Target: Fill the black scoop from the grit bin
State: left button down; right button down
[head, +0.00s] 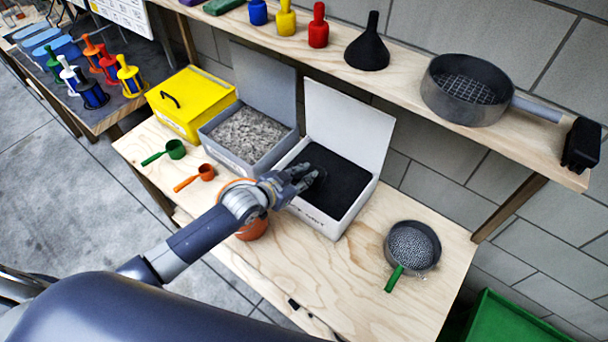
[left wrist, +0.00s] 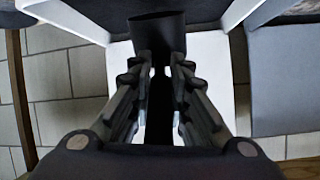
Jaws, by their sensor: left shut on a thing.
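My left gripper (head: 306,180) is shut on the black scoop (left wrist: 158,34). The scoop's dark handle runs between the fingers in the left wrist view, with its cup beyond the fingertips. In the head view the gripper is over the open white bin (head: 322,222), which holds fine black material (head: 340,184). The scoop barely stands out against that black, so I cannot tell whether it touches it or what is in its cup. Left of it, an open grey bin (head: 221,150) holds grey, coarse grit (head: 248,135). The bin labels are too small to read surely. My right gripper is not in view.
A yellow box (head: 190,105), a green scoop (head: 166,152) and an orange scoop (head: 196,178) lie to the left. An orange round container (head: 252,229) is partly behind my arm. A green-handled sieve (head: 413,247) sits right. A shelf (head: 400,80) with funnel and pan overhangs behind.

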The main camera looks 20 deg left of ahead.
aim_at(303, 173)
pick_arm(q)
jog(key=shift+s+r+p, duration=0.1)
jog(key=shift+r+p, duration=0.9)
jog(key=shift+r, duration=0.55)
jog(key=shift+f, duration=0.1)
jog(key=b, duration=0.1)
jog(key=t+b, duration=0.1)
jog(key=b, duration=0.1)
jog(key=shift+r+t+h, duration=0.25)
jog(key=shift+t+h, duration=0.05)
jog(key=r+t+b, duration=0.1)
jog(key=b, duration=0.2)
jog(key=t+h+b, duration=0.1)
jog(key=t+b, duration=0.1)
jog(key=b, duration=0.1)
jog(key=shift+r, duration=0.4)
jog(key=shift+r+h+b, duration=0.3)
jog(key=shift+b, duration=0.25)
jog(key=shift+r+t, duration=0.15)
jog(key=shift+t, duration=0.15)
